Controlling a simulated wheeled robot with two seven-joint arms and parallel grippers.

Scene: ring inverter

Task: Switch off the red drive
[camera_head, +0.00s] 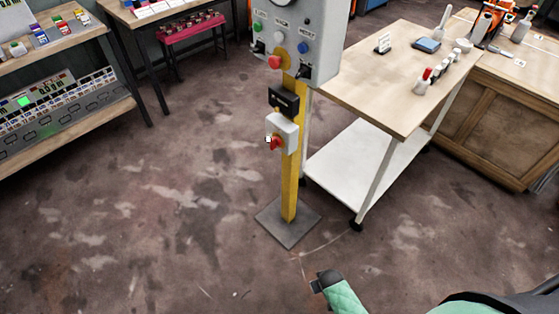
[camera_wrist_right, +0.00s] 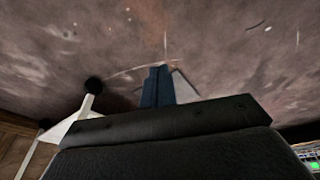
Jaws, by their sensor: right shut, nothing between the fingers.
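A yellow post (camera_head: 290,185) carries a grey control box (camera_head: 303,38) with green, white and blue buttons, a red knob (camera_head: 275,62) and a dial at its top. Lower on the post is a small grey-white box (camera_head: 283,131) with a red rotary switch (camera_head: 274,142) on its front. No label in view is legible enough to name the red drive. My right gripper (camera_head: 322,282) is low at the bottom of the head view, in front of and apart from the post's base. In the right wrist view its fingers (camera_wrist_right: 158,86) are shut and empty. My left gripper is out of view.
A wooden-topped cart (camera_head: 385,75) with a white lower shelf (camera_head: 350,165) stands close to the right of the post. The post's grey base plate (camera_head: 287,222) lies on the floor. Shelves (camera_head: 60,125) stand at the left. The floor left of the post is clear.

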